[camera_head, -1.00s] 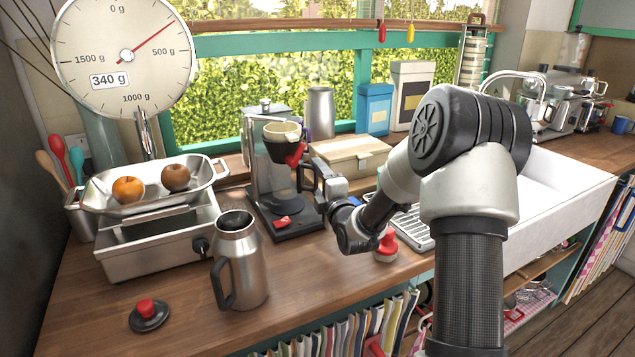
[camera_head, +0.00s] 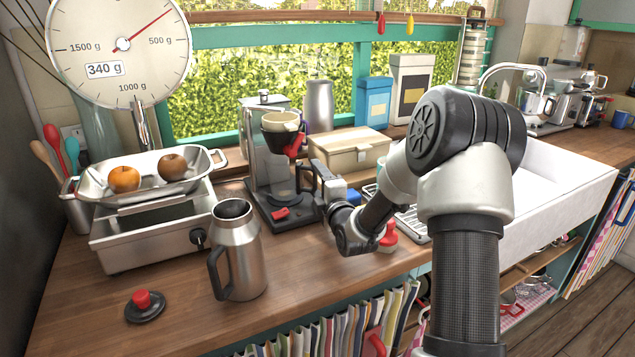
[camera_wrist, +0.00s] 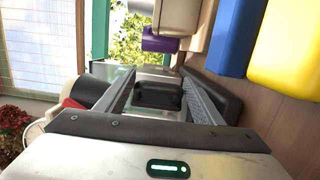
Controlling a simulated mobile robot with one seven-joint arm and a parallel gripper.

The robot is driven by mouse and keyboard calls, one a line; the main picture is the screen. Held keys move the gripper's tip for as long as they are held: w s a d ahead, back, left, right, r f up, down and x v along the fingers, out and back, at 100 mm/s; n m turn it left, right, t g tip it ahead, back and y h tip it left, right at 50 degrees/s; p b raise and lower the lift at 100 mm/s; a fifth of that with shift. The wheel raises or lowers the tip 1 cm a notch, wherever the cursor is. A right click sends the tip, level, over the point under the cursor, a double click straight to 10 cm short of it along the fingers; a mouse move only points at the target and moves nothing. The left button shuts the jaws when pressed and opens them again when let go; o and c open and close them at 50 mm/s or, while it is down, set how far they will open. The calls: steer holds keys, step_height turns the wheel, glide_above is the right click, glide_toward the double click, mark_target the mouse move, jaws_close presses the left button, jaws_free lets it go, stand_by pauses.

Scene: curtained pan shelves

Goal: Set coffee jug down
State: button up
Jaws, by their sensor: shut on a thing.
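The coffee jug (camera_head: 283,186) appears as a clear vessel in the coffee maker (camera_head: 270,135), below the filter cone and above the dark base plate. Whether it touches the plate is too small to tell. Its black handle (camera_head: 306,178) points right, towards my gripper (camera_head: 318,180). My gripper is shut on this handle. In the wrist view, the black handle (camera_wrist: 158,95) lies between the two fingers of my gripper (camera_wrist: 160,85). Most of the jug is hidden behind the handle and fingers there.
A steel jug (camera_head: 240,262) stands in front of the coffee maker, beside a black lid with red knob (camera_head: 145,305). A scale (camera_head: 150,240) with fruit is left. A wooden box (camera_head: 348,148) is behind my gripper. A red-knobbed item (camera_head: 388,240) sits near my forearm.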

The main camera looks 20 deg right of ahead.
steer(key=shift+f+b, duration=0.25)
steer(key=shift+b, duration=0.25)
steer(key=o, duration=1.8)
steer(key=shift+s+f, duration=0.1)
steer(key=shift+f, duration=0.1)
steer(key=shift+s, duration=0.5)
steer(key=s, duration=1.1)
steer(key=s+b, duration=0.1)
steer(key=s, duration=0.4)
steer(key=shift+s+d+r, duration=0.15)
steer(key=shift+d+r, duration=0.15)
steer(key=shift+d, duration=0.1)
jaws_close()
